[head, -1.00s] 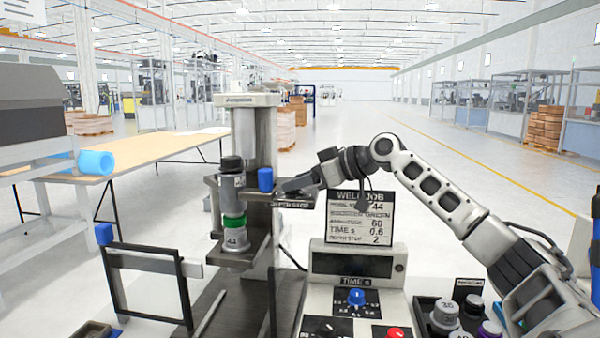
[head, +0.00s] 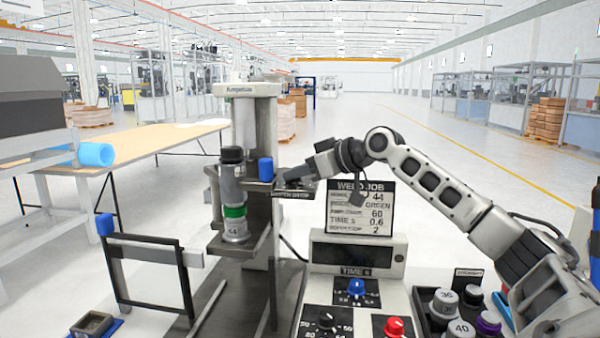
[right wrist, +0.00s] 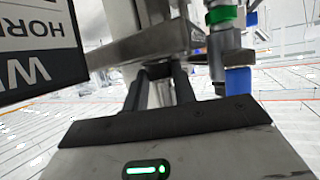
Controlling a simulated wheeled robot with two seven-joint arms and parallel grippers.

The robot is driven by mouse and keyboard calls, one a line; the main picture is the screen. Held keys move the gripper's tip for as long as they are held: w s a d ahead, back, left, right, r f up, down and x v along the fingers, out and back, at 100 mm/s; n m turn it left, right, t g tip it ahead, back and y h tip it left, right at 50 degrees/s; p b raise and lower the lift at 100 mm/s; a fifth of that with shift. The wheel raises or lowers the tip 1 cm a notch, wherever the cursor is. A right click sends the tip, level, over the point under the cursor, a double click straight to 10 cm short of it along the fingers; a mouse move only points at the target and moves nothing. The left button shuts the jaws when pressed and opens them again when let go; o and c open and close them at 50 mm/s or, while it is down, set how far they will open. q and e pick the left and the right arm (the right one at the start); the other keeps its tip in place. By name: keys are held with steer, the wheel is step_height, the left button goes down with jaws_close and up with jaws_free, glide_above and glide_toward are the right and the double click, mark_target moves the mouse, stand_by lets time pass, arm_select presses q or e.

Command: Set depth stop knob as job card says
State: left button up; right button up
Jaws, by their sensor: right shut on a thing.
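The weld job card (head: 360,208) stands behind the control panel; its bottom line, apparently depth stop, reads 2. A depth stop label (head: 291,194) sits on the press bracket. My right gripper (head: 287,178) is at the bracket's right side, by this label. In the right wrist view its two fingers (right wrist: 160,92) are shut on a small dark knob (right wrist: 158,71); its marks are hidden. A blue cap (head: 265,169) stands on the bracket just left of the gripper, and it also shows outside the fingers in the wrist view (right wrist: 238,80). My left gripper is not in view.
The press column (head: 243,130) carries a grey horn with a green band (head: 234,212). The control panel has a blue time knob (head: 356,287), a black knob (head: 326,320) and a red button (head: 394,326). Several grey cylinders (head: 443,303) stand at the right. A black frame (head: 150,285) is at left.

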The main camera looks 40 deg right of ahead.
steer(key=m+h, duration=0.1)
steer(key=m+h+p, duration=0.1)
steer(key=m+h, duration=0.1)
steer(key=shift+a+r+t+h, duration=0.1)
steer(key=shift+a+t+h, duration=0.2)
steer(key=shift+h, duration=0.1)
arm_select(q)
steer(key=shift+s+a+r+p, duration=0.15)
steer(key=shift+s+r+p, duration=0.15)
steer(key=shift+p, duration=0.15)
arm_select(e)
steer(key=shift+m+h, duration=0.8)
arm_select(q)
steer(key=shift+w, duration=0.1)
arm_select(e)
steer(key=o, duration=1)
steer(key=shift+s, duration=0.1)
